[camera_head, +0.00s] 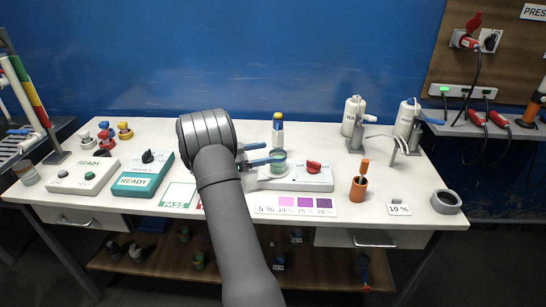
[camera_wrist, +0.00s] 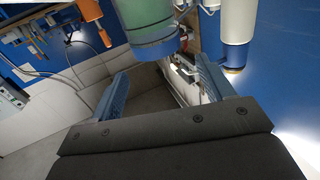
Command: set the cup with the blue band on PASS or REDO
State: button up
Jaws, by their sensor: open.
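A green cup (camera_head: 278,167) stands on the white device with the red knob, right of my arm. The PASS card (camera_head: 178,196) lies at the table's front, left of my arm. A red sliver (camera_head: 205,236) shows beside my arm; the REDO wording is hidden.
The white device (camera_head: 312,179) carries a red knob. Behind it stands a bottle (camera_head: 277,128). The colour chart (camera_head: 296,206) lies in front. An orange holder (camera_head: 358,188) and a grey ring (camera_head: 446,202) stand right. Two READY boxes (camera_head: 142,178) (camera_head: 84,178) stand left.

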jog(key=shift+o, duration=0.5)
notch_tip(320, 180, up, 6)
jog(key=shift+d, duration=0.1)
